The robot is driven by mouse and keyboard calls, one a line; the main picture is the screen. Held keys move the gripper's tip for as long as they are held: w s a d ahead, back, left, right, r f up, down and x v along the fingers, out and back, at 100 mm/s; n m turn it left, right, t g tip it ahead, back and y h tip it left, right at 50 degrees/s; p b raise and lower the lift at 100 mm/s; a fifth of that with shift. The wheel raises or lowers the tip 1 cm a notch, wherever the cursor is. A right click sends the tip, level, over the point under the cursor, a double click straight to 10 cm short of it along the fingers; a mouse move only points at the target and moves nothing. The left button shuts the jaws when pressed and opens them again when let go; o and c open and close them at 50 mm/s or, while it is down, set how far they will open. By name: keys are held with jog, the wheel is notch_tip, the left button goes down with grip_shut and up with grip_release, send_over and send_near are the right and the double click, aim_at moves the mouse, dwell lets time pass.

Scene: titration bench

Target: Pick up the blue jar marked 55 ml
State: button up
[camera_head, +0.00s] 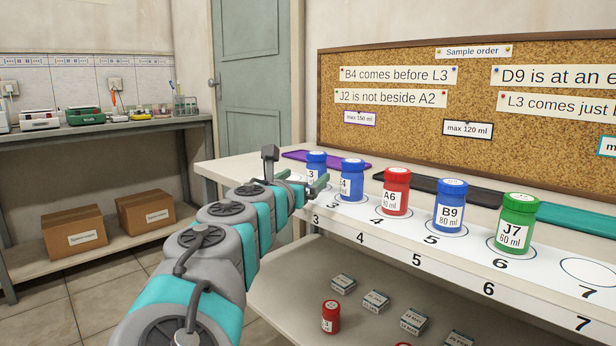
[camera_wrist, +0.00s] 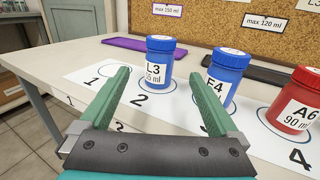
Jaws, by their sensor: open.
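A blue jar labelled L3 (camera_wrist: 160,58) stands upright on place 2 of the numbered strip; its volume line ends in 5 ml, the first digit unclear. It also shows in the head view (camera_head: 317,160), partly behind my gripper. My gripper (camera_wrist: 147,72) is open and empty. Its two green fingers point towards the L3 jar, one on each side in the wrist view, with the jar beyond the tips. Any contact cannot be seen. A second blue jar, E4 (camera_wrist: 228,75), stands just right of it on place 3, close to my right finger in the picture.
A red jar A6 (camera_head: 396,190), a blue jar B9 marked 80 ml (camera_head: 449,206) and a green jar J7 (camera_head: 517,222) stand further right. Place 1 (camera_wrist: 93,82) is bare. A purple tray (camera_wrist: 141,44) and a corkboard (camera_head: 400,100) are behind.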

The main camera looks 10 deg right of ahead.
aim_at(313, 173)
jog(key=shift+w+d+f, duration=0.15)
jog(key=shift+d+f, duration=0.1)
jog(key=shift+f, duration=0.15)
jog(key=shift+w+d, duration=0.15)
jog(key=shift+w, duration=0.2)
jog(key=x, duration=0.4)
jog(key=shift+w+f, duration=0.1)
jog(key=shift+w, duration=0.05)
jog(key=shift+w+d, duration=0.25)
jog(key=shift+w, duration=0.4)
jog(key=b+x, duration=0.1)
jog(key=x, duration=0.3)
jog(key=shift+w+d, duration=0.15)
jog(key=shift+w, duration=0.05)
jog(key=shift+w+d, duration=0.15)
jog(key=shift+w, duration=0.25)
jog(key=shift+c, duration=0.3)
jog(key=c, duration=1.4)
